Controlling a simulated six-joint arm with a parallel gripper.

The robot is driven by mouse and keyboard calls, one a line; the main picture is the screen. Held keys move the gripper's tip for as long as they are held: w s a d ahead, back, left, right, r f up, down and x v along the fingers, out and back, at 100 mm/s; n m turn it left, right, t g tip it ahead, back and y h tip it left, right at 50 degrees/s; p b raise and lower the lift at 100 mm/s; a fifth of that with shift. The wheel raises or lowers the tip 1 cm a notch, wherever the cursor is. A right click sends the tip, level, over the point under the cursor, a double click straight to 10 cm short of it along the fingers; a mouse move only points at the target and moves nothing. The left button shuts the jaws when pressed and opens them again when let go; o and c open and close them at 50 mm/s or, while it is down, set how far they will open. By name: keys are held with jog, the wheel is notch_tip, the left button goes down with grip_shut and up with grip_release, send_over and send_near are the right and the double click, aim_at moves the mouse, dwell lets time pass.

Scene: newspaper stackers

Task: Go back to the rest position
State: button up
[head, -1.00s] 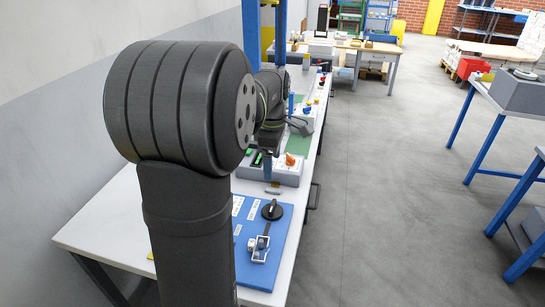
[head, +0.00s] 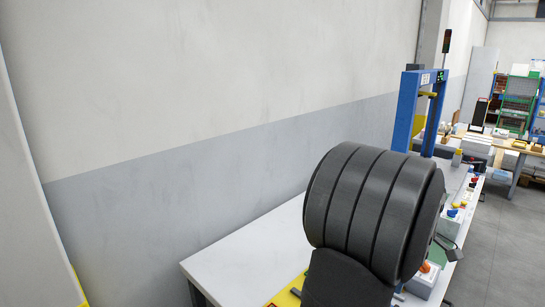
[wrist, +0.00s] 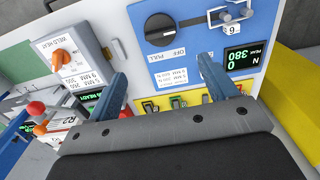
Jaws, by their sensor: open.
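My gripper (wrist: 166,84) shows in the wrist view with two blue fingers spread apart and nothing between them. It faces a blue panel (wrist: 192,28) with a black rotary knob (wrist: 160,29), a metal latch part (wrist: 230,14) and a green display reading 380 N. Left of the fingers is a grey weld heat box (wrist: 75,55) with an orange knob (wrist: 62,57). In the head view my dark arm covers part of the white bench (head: 250,250), and my gripper is hidden.
A blue frame (head: 408,105) stands on the bench beyond my arm. A grey-and-white wall (head: 230,150) runs along the left. Green shelving (head: 517,105) and a wooden table (head: 505,143) stand farther back. Grey floor (head: 490,240) is open at the right.

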notch_tip(320, 180, down, 14)
jog(key=shift+r, duration=0.1)
dwell(0.5)
notch_tip(320, 180, up, 18)
notch_tip(320, 180, down, 18)
jog(key=shift+r, duration=0.1)
jog(key=shift+f, duration=0.2)
jog(key=m, duration=0.5)
jog(key=shift+r, duration=0.1)
jog(key=m, duration=0.4)
jog(key=shift+m, duration=0.3)
jog(key=m, duration=0.6)
jog(key=shift+m, duration=0.3)
